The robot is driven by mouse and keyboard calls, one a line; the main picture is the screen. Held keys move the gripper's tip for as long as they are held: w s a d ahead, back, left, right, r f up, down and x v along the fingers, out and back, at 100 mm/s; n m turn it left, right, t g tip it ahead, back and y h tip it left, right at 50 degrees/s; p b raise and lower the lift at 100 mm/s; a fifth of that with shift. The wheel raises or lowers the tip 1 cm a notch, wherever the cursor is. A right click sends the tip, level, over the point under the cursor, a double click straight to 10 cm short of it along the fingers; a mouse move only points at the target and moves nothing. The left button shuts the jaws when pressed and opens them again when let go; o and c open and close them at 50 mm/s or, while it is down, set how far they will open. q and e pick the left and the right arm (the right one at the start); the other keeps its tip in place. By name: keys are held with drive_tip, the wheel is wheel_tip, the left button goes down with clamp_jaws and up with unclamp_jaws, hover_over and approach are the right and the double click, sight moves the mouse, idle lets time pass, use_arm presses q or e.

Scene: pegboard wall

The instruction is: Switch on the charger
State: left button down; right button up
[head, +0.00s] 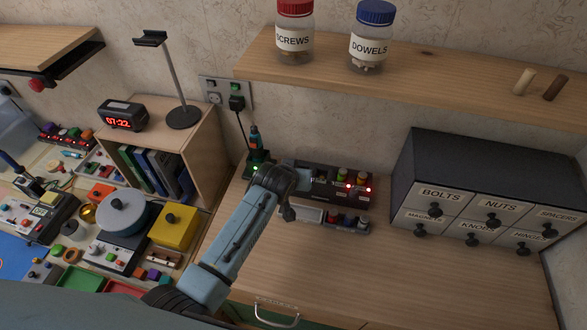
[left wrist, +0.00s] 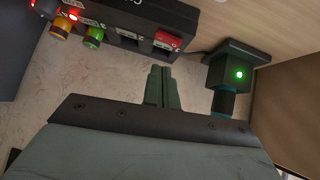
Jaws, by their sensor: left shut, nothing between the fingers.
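A black box with coloured knob-like pieces and red lights (head: 345,186) stands on the wooden counter. In the left wrist view this black box (left wrist: 120,22) has a small red part (left wrist: 167,41) near one end, and one light beside its pieces glows red. Beside it, a dark dock with a lit green light (left wrist: 239,74) holds an upright tool; it also shows in the head view (head: 257,163). Which one is the charger I cannot tell for sure. My left gripper (left wrist: 158,86) is shut and empty, close to the box's red-part end. My arm hides that end in the head view.
A wall socket plate (head: 214,88) with a black plug and cord is above the dock. A small tray of parts (head: 345,222) lies in front of the box. A labelled drawer cabinet (head: 415,165) stands at right, a shelf with jars (head: 440,72) above.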

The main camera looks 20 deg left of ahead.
use_arm(q)
drive_tip(key=d+p+v, duration=0.1)
drive_tip(key=d+v, duration=0.1)
drive_tip(key=v, duration=0.8)
drive_tip(key=shift+r, duration=0.65)
use_arm(e)
wheel_tip(320, 180, up, 2)
drive_tip(key=shift+s, duration=0.1)
